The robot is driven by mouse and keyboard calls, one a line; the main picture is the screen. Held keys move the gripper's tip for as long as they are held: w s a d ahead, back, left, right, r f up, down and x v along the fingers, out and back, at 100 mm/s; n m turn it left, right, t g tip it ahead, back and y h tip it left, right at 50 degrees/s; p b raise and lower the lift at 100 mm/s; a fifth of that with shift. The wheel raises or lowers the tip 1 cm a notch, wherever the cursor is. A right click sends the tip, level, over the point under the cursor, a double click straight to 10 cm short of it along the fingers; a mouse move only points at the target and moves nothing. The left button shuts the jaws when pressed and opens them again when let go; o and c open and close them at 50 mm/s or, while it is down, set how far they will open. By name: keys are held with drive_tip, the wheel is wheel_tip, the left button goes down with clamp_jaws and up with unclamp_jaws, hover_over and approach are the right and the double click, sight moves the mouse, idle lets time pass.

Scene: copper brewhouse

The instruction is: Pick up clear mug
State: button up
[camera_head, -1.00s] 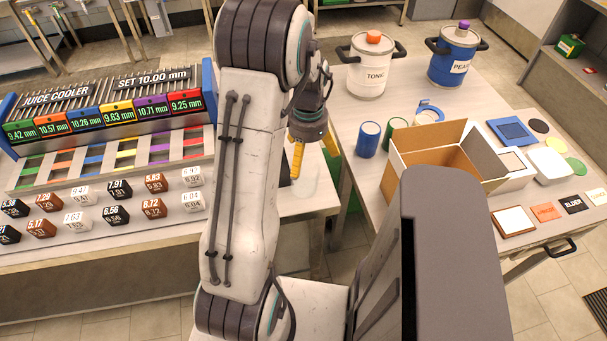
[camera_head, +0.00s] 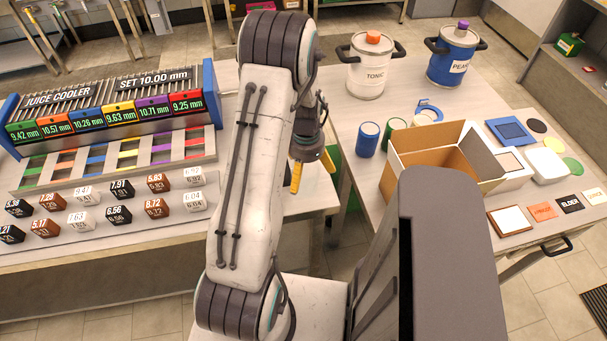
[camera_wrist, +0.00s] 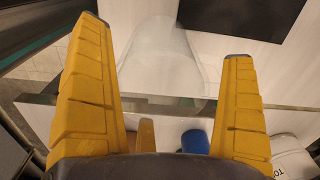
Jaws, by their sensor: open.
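The clear mug (camera_wrist: 165,62) shows in the wrist view as a pale, see-through cylinder, faint against the white surface. It lies between the lines of my two yellow fingers, near their tips. My gripper (camera_wrist: 164,45) is open, with one finger on each side of the mug in the picture. I cannot tell whether either finger touches it. In the head view my gripper (camera_head: 298,178) points down over the right end of the left counter, and the mug is too faint there to place surely.
A dark flat thing (camera_wrist: 235,14) lies beside the mug. The juice cooler (camera_head: 110,110) and several number cubes stand to the left. The right table holds an open cardboard box (camera_head: 425,160), a blue can (camera_head: 367,140), the tonic pot (camera_head: 369,75) and a blue pot (camera_head: 453,58).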

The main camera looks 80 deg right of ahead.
drive_tip(key=shift+c, duration=0.5)
drive_tip(key=c, duration=1.2)
drive_tip(key=shift+o, duration=0.2)
drive_tip(key=shift+r, duration=0.2)
drive_tip(key=shift+r, duration=0.6)
drive_tip(key=s+r+b, duration=0.2)
drive_tip(key=s+r, duration=0.7)
drive_tip(key=s, duration=0.2)
drive_tip(key=shift+s+r, duration=0.2)
drive_tip(key=shift+s, duration=0.15)
